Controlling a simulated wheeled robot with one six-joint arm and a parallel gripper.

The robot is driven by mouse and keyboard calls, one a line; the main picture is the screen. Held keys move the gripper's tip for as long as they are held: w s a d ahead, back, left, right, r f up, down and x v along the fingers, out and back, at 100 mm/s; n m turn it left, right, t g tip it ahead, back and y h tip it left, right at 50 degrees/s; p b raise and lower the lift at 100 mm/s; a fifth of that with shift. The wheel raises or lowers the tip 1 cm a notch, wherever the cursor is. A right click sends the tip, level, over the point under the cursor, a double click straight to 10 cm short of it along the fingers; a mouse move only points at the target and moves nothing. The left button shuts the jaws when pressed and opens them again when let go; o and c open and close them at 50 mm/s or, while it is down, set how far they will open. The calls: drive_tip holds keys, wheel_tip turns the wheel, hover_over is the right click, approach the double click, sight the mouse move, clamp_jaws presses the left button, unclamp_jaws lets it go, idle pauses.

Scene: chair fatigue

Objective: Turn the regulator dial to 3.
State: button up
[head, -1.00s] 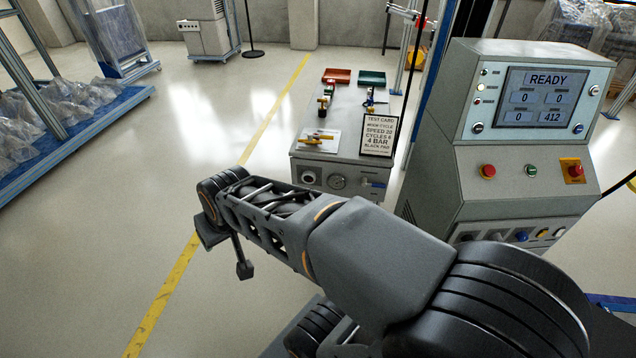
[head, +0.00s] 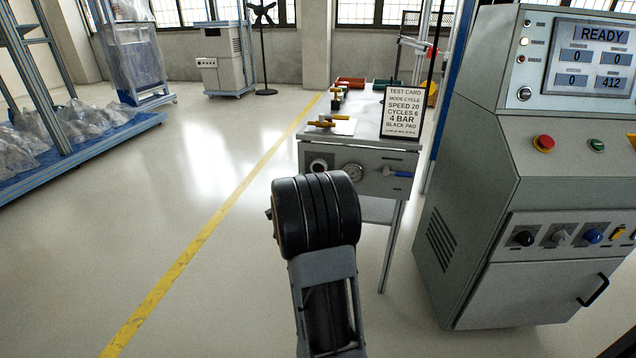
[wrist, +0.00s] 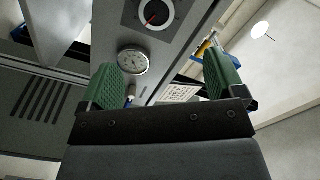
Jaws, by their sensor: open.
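The regulator dial (head: 318,165) is a dark round knob in a pale ring on the front panel of the grey bench. In the wrist view the dial (wrist: 153,13) has a red pointer, partly cut by the top edge; its numbers are too small to read. A round pressure gauge (head: 353,173) sits beside it and also shows in the wrist view (wrist: 132,61). My gripper (wrist: 163,82) is open and empty, its green fingers apart, and appears clear of the panel. In the head view my arm hides the gripper.
A blue-handled valve (head: 397,172) is right of the gauge. A test card (head: 404,113) stands on the bench (head: 345,137): "SPEED 20, CYCLES 6, 4 BAR, BLACK PAD". A control console (head: 500,170) reading READY stands close at right.

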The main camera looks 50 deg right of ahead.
sight(319, 168)
drive_tip(key=b+x, duration=0.1)
drive_tip(key=x, duration=0.8)
drive_tip(key=b+x, duration=0.1)
drive_tip(key=x, duration=0.4)
drive_tip(key=shift+s+d+f+b, duration=0.15)
drive_tip(key=shift+s+b, duration=0.15)
drive_tip(key=shift+b, duration=0.05)
drive_tip(key=shift+c, duration=0.5)
drive_tip(key=c, duration=0.8)
